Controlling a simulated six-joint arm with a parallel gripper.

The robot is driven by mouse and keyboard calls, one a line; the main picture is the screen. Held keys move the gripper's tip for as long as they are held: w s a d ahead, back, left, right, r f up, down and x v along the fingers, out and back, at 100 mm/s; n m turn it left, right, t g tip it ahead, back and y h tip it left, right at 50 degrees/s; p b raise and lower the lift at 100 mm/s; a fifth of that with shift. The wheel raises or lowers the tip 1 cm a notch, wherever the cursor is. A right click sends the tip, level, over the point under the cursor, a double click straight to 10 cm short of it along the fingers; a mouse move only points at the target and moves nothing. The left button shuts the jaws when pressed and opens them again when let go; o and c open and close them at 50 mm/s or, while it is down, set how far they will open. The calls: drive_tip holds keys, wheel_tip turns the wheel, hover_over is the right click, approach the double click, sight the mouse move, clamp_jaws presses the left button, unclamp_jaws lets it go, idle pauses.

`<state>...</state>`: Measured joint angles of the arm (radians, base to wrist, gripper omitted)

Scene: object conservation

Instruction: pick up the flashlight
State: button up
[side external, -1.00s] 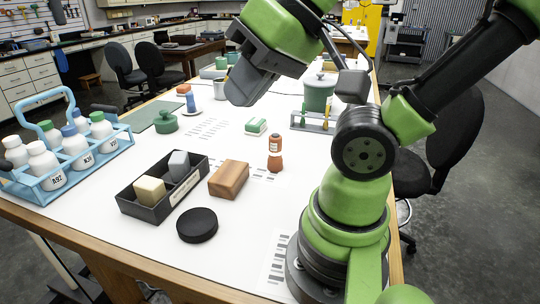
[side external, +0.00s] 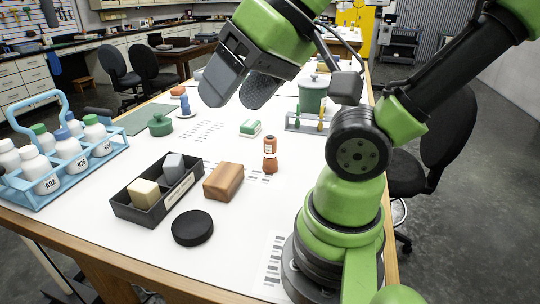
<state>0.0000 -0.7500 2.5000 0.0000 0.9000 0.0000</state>
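I cannot pick out a flashlight with certainty. A dark grey rounded object (side external: 98,112) lies behind the blue bottle carrier, partly hidden by it; I cannot tell whether it is the flashlight. My gripper (side external: 235,99) is in the upper middle, raised over the white table, tilted down with its two dark pads apart. It is open, and nothing shows between the pads. It hides part of the table's far end.
A blue carrier (side external: 20,193) with white bottles stands at left. A black divided tray (side external: 150,213) holds two blocks. Near it are a brown block (side external: 223,182), a black disc (side external: 192,227) and a brown bottle (side external: 270,155). A tube rack (side external: 300,126) and green canister (side external: 312,95) stand behind.

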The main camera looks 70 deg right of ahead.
drive_tip(key=w+d+m+g+h, duration=0.2)
drive_tip(key=w+d+m, duration=0.4)
drive_tip(key=m, duration=0.2)
drive_tip(key=m+g, duration=0.5)
drive_tip(key=m, duration=2)
hover_over(268, 136)
wheel_tip(268, 136, down, 16)
drive_tip(key=shift+w+f, duration=0.15)
drive_tip(key=shift+m, duration=0.3)
wheel_tip(268, 136, down, 4)
drive_tip(key=shift+f, duration=0.2)
drive_tip(key=f, duration=0.5)
drive_tip(key=shift+s+d+f, duration=0.15)
drive_tip(key=shift+s+f, duration=0.2)
drive_tip(key=shift+c, duration=0.5)
